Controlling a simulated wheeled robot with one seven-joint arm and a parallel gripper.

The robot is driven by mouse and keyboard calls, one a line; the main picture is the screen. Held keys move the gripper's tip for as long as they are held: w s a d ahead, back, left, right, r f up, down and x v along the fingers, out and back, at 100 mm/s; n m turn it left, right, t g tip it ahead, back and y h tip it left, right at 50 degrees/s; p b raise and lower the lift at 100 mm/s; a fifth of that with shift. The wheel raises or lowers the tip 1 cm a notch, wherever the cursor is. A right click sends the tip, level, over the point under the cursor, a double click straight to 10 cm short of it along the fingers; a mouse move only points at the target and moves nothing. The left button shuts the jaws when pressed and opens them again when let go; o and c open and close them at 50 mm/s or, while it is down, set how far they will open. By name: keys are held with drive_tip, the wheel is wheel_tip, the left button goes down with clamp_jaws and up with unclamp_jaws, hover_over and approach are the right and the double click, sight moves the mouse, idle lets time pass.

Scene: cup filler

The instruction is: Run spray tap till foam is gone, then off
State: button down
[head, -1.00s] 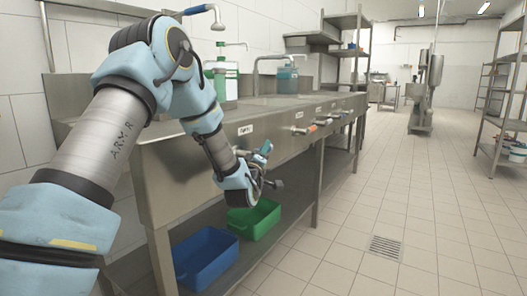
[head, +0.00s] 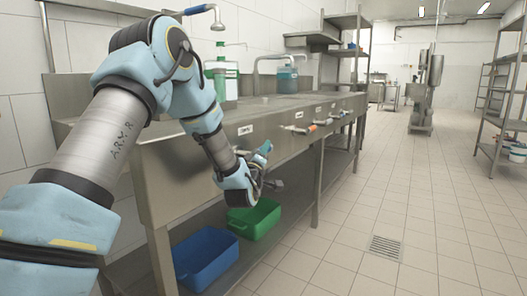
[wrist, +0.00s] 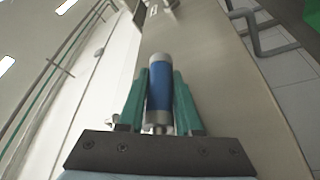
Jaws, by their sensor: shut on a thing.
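My gripper (head: 264,152) is in front of the steel sink counter's front panel, near a label (head: 245,129) too small to read surely. In the wrist view its two teal fingers (wrist: 160,76) are shut on a blue tap handle (wrist: 160,98) with metal ends, one finger on each side. The handle is hidden behind my gripper in the head view. A blue-tipped spout (head: 217,20) hangs over the near basin (head: 165,125) at the wall. The basin's inside is hidden by its front wall and my arm, so no foam or water shows.
Other handles, one orange-ended (head: 311,129), stick out further along the counter front. A blue bin (head: 205,262) and a green bin (head: 254,220) sit on the lower shelf. Bottles (head: 287,80) stand on the counter. The tiled floor (head: 400,200) to the right is clear.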

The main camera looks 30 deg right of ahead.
drive_tip(key=f+g+y+p, duration=0.1)
drive_tip(key=p, duration=0.1)
drive_tip(key=m+g+y+p, duration=0.1)
drive_tip(key=p, duration=0.1)
drive_tip(key=shift+s+a+f+g+p, duration=0.1)
drive_tip(key=shift+a+f+g+p, duration=0.05)
drive_tip(key=shift+f+g+p, duration=0.2)
drive_tip(key=s+a+f+m+g+y+p, duration=0.2)
drive_tip(key=a+f+g+y+p, duration=0.3)
drive_tip(key=p, duration=1.5)
drive_tip(key=f+g+y, duration=0.1)
drive_tip(key=y, duration=0.3)
drive_tip(key=shift+s+m+g+p, duration=0.3)
drive_tip(key=shift+s+g+p, duration=0.05)
drive_tip(key=c, duration=0.6)
unclamp_jaws()
